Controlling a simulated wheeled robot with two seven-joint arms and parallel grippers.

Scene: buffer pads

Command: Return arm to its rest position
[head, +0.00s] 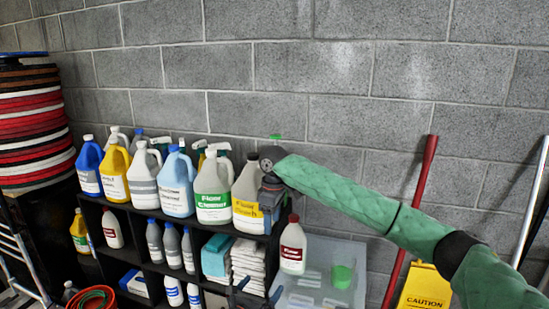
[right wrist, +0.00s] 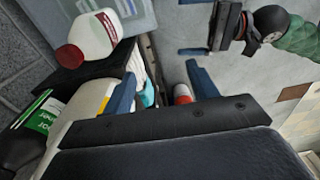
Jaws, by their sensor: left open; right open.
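My right gripper (head: 270,203) is at the right end of the shelf top, in front of or beside a jug with a yellow label (head: 247,190). Its green-sleeved arm reaches in from the right. In the right wrist view its two blue fingers (right wrist: 160,85) are apart, with no object clearly held between them. My left gripper (head: 252,292) shows low in the head view, in front of the shelf. It also shows at the top of the right wrist view (right wrist: 232,27), apart from my right gripper and with its fingers spread. The buffer pads (head: 30,120) are stacked at the far left.
Several jugs crowd the black shelf (head: 140,225). A white bottle with a red label (head: 292,250) stands near its right end, close to my right gripper. A clear bin (head: 345,255), a red pole (head: 415,200) and a yellow caution sign (head: 424,290) are further right.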

